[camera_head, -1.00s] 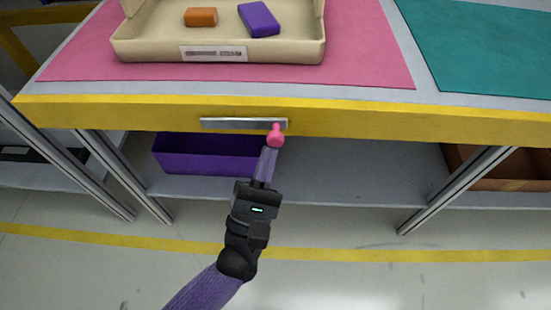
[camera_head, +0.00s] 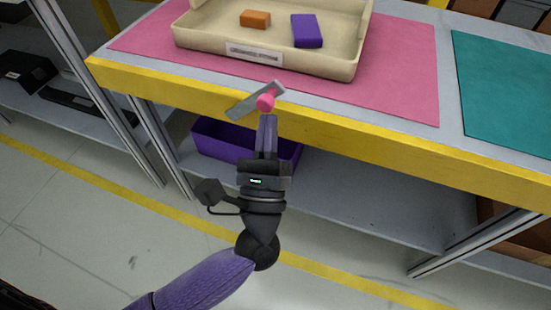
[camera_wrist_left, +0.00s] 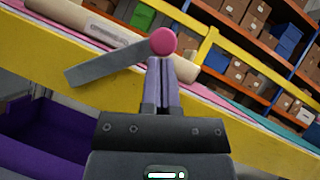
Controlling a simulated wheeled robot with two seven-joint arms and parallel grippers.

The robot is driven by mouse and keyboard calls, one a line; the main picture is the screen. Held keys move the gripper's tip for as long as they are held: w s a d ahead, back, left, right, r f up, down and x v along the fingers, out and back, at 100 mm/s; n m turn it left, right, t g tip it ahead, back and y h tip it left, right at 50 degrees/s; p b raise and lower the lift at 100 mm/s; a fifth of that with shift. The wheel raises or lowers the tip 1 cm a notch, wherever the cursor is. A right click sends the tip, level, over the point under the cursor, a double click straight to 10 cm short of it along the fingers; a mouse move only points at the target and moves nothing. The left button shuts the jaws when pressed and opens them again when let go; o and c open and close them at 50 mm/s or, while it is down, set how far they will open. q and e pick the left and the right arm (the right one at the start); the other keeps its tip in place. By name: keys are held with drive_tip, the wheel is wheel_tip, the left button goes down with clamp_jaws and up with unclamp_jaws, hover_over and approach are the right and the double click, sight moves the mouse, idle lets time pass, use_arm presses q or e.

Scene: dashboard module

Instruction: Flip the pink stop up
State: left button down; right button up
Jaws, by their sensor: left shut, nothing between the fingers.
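The pink stop is a flat grey bar (camera_head: 250,104) with a round pink knob (camera_head: 265,102) at its right end, mounted on the yellow front edge of the table. The bar is tilted, with its knob end raised to about the tabletop's level. In the left wrist view the knob (camera_wrist_left: 163,41) and bar (camera_wrist_left: 105,64) stand out against the yellow edge. My left gripper (camera_head: 267,119) is shut and empty, with its fingertips (camera_wrist_left: 163,62) just under the knob. They look in contact, though I cannot be certain. My right gripper is not in view.
A beige tray (camera_head: 262,59) with an orange block (camera_head: 255,18) and a purple block (camera_head: 306,30) stands on a pink mat (camera_head: 408,85) above the stop. A purple bin (camera_head: 222,140) sits on the lower shelf behind my left gripper. A teal mat (camera_head: 510,90) lies to the right.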

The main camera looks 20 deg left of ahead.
use_arm(q)
drive_tip(key=n+y, duration=0.1)
drive_tip(key=a+r+n+g+y, duration=0.1)
drive_tip(key=n, duration=0.1)
drive_tip(key=shift+r, duration=0.25)
drive_tip(key=shift+a+r+n+g+y+p, duration=0.3)
drive_tip(key=shift+a+r+n+g+y, duration=0.4)
drive_tip(key=shift+n, duration=0.65)
drive_tip(key=shift+a+r+n+g+y+p, duration=0.35)
drive_tip(key=shift+a+n+g, duration=0.55)
drive_tip(key=shift+n, duration=0.5)
drive_tip(key=shift+a+r+n+g+y+p, duration=0.25)
drive_tip(key=shift+a+r+n+g+y, duration=0.4)
drive_tip(key=shift+n, duration=0.7)
drive_tip(key=shift+a+f, duration=0.1)
drive_tip(key=shift+a, duration=0.1)
